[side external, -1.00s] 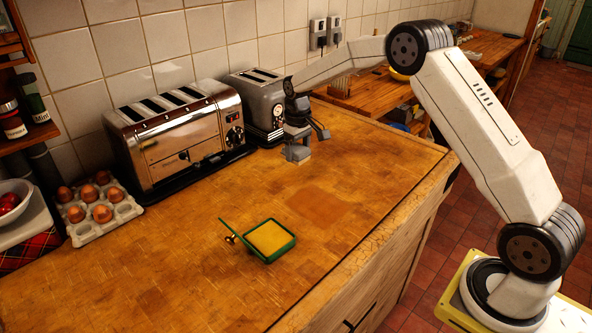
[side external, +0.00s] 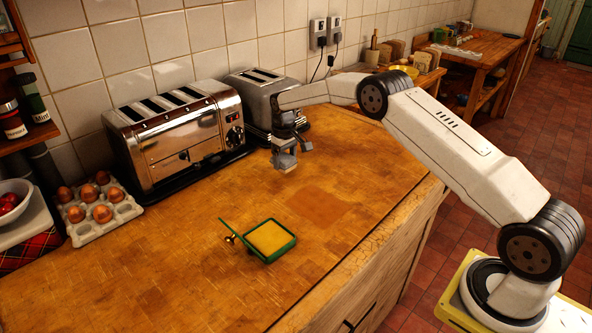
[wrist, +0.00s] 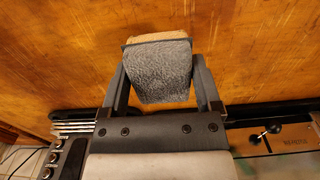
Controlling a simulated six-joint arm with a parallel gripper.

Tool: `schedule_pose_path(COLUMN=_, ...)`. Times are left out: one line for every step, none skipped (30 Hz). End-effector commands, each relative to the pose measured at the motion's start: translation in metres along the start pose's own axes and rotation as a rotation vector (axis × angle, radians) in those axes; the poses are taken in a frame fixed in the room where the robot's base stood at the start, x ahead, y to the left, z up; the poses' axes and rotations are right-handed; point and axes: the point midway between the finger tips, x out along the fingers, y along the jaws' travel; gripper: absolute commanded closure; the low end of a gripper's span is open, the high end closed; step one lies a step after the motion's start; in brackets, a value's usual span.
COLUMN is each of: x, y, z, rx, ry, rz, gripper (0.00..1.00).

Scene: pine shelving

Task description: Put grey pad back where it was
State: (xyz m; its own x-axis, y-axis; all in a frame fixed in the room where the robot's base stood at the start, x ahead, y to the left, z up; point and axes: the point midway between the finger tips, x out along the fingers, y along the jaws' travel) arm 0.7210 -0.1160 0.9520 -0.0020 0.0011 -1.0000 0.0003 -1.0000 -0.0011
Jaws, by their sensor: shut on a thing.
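The grey pad (wrist: 158,75) is a textured grey block with a tan edge, clamped between the two fingers of my gripper (wrist: 161,88) in the wrist view. In the side view my gripper (side external: 285,158) holds the pad (side external: 286,168) above the counter, in front of the small grey toaster. A small green tray (side external: 292,242) with a yellow filling and a raised green flap at its left stands on the counter, nearer the camera.
A large chrome toaster (side external: 175,135) and a smaller grey toaster (side external: 257,95) stand along the tiled wall. An egg tray (side external: 122,212) lies at the left. The wooden counter (side external: 190,270) is clear around the green tray, ending at its right front edge.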

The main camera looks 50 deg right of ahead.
Motion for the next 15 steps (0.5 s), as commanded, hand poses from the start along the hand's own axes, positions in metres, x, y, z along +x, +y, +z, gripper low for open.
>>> schedule_pose_path(x=0.000, y=0.000, z=0.000, rx=0.000, ry=0.000, rz=0.000, gripper=0.74)
schedule_pose_path(x=0.000, y=0.000, z=0.000, rx=0.000, ry=0.000, rz=0.000, gripper=0.74)
schedule_pose_path(x=0.000, y=0.000, z=0.000, rx=0.000, ry=0.000, rz=0.000, gripper=0.74)
schedule_pose_path(x=0.000, y=0.000, z=0.000, rx=0.000, ry=0.000, rz=0.000, gripper=0.74)
schedule_pose_path(x=0.001, y=0.000, z=-0.001, rx=0.000, ry=0.001, rz=0.000, gripper=0.74)
schedule_pose_path(x=0.002, y=0.000, z=-0.002, rx=0.000, ry=0.001, rz=0.000, gripper=0.74)
schedule_pose_path(x=0.003, y=0.000, z=-0.002, rx=0.000, ry=0.001, rz=0.000, gripper=0.74)
schedule_pose_path(x=0.004, y=0.001, z=-0.003, rx=0.000, ry=0.000, rz=0.000, gripper=0.74)
schedule_pose_path(x=0.006, y=0.001, z=-0.004, rx=0.000, ry=0.000, rz=0.000, gripper=0.74)
schedule_pose_path(x=0.009, y=0.001, z=-0.004, rx=0.000, ry=-0.001, rz=0.000, gripper=0.74)
schedule_pose_path(x=0.013, y=0.001, z=-0.004, rx=0.000, ry=-0.001, rz=0.000, gripper=0.74)
schedule_pose_path(x=0.018, y=0.001, z=-0.004, rx=0.000, ry=-0.001, rz=-0.001, gripper=0.74)
schedule_pose_path(x=0.022, y=0.001, z=-0.004, rx=-0.001, ry=-0.001, rz=-0.001, gripper=0.74)
schedule_pose_path(x=0.025, y=0.001, z=-0.004, rx=-0.001, ry=0.000, rz=-0.001, gripper=0.74)
schedule_pose_path(x=0.029, y=0.001, z=-0.004, rx=-0.001, ry=0.001, rz=-0.001, gripper=0.74)
